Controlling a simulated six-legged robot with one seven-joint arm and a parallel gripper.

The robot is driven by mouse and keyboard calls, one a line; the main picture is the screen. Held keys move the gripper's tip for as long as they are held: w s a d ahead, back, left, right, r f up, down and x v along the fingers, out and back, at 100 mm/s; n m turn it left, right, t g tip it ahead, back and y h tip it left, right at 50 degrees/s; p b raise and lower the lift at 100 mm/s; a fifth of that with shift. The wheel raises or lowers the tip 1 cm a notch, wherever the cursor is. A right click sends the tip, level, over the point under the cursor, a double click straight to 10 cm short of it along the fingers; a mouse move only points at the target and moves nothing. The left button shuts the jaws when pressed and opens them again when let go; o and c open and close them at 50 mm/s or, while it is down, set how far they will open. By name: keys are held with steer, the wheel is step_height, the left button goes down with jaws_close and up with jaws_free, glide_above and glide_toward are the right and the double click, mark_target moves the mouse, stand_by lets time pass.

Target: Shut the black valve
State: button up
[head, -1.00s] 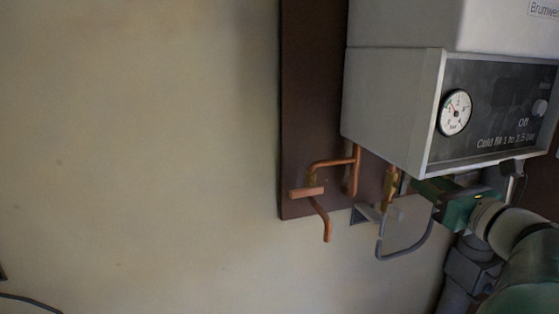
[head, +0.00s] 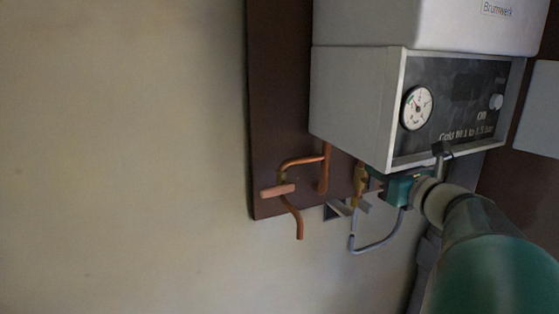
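I cannot make out a black valve handle clearly. A brass fitting (head: 360,183) hangs under the boiler's left part, and a grey hose (head: 378,247) loops below it. My gripper (head: 349,209) is beneath the boiler, close by the brass fitting, with grey finger-like parts in front of the brown board's lower edge. Whether it touches the fitting, and whether the fingers are open, is too small and dark to tell. My green wrist and arm come in from the lower right and hide what lies behind them.
The white boiler (head: 352,98) overhangs the gripper, with a pressure gauge (head: 417,108) on its dark panel. Copper pipes (head: 298,221) stick out left of the fitting, one with a short crosspiece. The plaster wall (head: 120,150) at left is bare. A pale box (head: 541,110) is at right.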

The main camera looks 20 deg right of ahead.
steer(key=a+n, duration=0.1)
steer(key=n, duration=0.1)
steer(key=a+f+n, duration=0.1)
steer(key=n, duration=0.5)
steer(key=shift+a+f, duration=0.15)
steer(key=shift+a, duration=0.25)
steer(key=f+n, duration=0.1)
steer(key=n, duration=0.1)
steer(key=a+n, duration=0.1)
steer(key=n, duration=0.2)
steer(key=f+n, duration=0.1)
steer(key=n, duration=0.1)
steer(key=shift+a+f+n, duration=0.2)
steer(key=shift+f+n, duration=0.1)
steer(key=shift+n, duration=0.1)
steer(key=shift+f+n, duration=0.4)
steer(key=shift+n, duration=0.8)
steer(key=o, duration=0.8)
steer(key=shift+a, duration=0.1)
